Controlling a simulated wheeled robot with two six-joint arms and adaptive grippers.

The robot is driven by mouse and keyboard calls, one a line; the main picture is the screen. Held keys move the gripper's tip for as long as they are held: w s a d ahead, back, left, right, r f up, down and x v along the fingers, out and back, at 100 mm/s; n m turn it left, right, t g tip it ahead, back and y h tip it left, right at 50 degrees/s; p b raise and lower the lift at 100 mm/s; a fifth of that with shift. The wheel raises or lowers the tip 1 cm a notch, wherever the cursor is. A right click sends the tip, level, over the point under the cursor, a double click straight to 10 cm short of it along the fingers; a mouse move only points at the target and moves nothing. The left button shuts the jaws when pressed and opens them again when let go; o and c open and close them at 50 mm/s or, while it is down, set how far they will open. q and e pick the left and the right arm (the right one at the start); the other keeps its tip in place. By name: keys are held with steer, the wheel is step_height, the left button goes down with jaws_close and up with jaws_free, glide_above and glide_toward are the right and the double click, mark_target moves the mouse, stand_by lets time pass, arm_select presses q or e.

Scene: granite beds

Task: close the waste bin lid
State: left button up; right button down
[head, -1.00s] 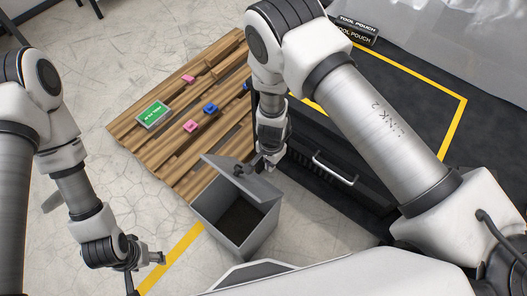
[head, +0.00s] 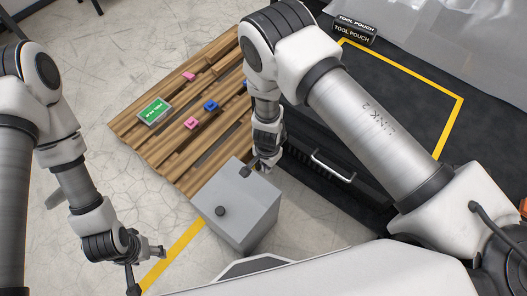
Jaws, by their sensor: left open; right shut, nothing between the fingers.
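The grey waste bin (head: 252,234) stands on the floor in the middle of the head view. Its lid (head: 236,194) lies flat across the top, with a dark round knob facing up, and the inside of the bin is hidden. My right gripper (head: 259,168) is at the lid's far edge, shut and empty; whether it touches the lid I cannot tell. My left gripper (head: 147,268) is open and empty at the lower left, apart from the bin.
A wooden pallet (head: 140,128) behind the bin carries a green-and-white box (head: 154,111) and several small pink and blue pieces. A dark cabinet with a metal handle (head: 334,168) stands right of the bin. Tool pouch boxes (head: 354,30) sit at the back.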

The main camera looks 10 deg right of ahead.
stand_by(0.3)
step_height(320, 180, up, 8)
steer(key=p, duration=0.8)
